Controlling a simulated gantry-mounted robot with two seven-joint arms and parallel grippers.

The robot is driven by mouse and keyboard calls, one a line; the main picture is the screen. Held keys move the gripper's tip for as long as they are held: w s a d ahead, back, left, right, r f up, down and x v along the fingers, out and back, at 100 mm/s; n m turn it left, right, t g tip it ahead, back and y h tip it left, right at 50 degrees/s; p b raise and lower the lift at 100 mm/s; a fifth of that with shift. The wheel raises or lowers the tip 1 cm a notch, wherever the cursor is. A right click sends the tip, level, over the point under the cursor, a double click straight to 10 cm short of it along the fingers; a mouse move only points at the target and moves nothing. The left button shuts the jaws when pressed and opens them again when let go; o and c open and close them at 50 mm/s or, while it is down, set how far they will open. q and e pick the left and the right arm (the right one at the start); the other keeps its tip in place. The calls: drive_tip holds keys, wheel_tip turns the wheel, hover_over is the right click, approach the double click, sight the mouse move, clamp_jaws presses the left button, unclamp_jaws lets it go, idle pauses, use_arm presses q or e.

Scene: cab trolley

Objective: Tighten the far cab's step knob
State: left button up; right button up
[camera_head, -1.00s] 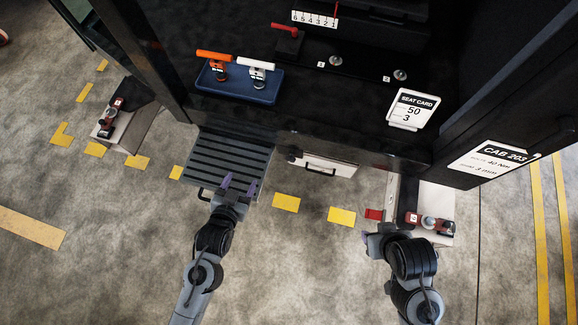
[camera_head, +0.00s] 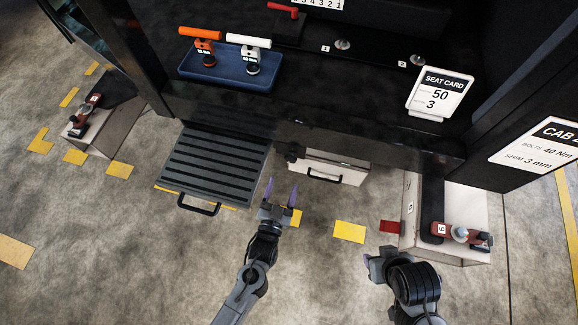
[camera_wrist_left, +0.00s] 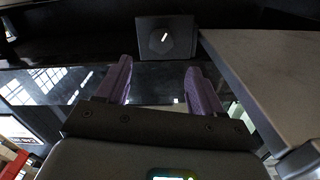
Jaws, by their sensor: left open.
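My left gripper (camera_head: 281,188) is open and empty, its purple fingers apart, to the right of the ribbed step (camera_head: 212,165) and in front of the cab. In the left wrist view, a dark square block with a round dark knob and white mark (camera_wrist_left: 166,38) lies ahead, between and beyond the open fingers (camera_wrist_left: 158,88). In the head view, a small dark fitting (camera_head: 293,152) at the left end of a pale drawer-like box (camera_head: 333,168) seems to be that knob. The fingers are apart from it. My right gripper (camera_head: 375,262) is at lower right; its fingers are mostly hidden.
A pale pedestal (camera_head: 465,200) with a red-brown tool (camera_head: 460,234) stands near my right arm. A blue tray (camera_head: 228,68) holds orange- and white-handled tools. A seat card (camera_head: 438,92) stands on the cab floor. Another box (camera_head: 105,118) is at left. Open floor lies in front.

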sight(290, 161)
use_arm(q)
drive_tip(key=b+x, duration=0.3)
drive_tip(key=x, duration=0.4)
drive_tip(key=shift+w+f, duration=0.1)
drive_tip(key=shift+w, duration=0.25)
drive_tip(key=shift+w+d+b, duration=0.1)
drive_tip(key=shift+w+b, duration=0.3)
drive_tip(key=shift+w, duration=0.1)
drive_tip(key=shift+c, duration=0.3)
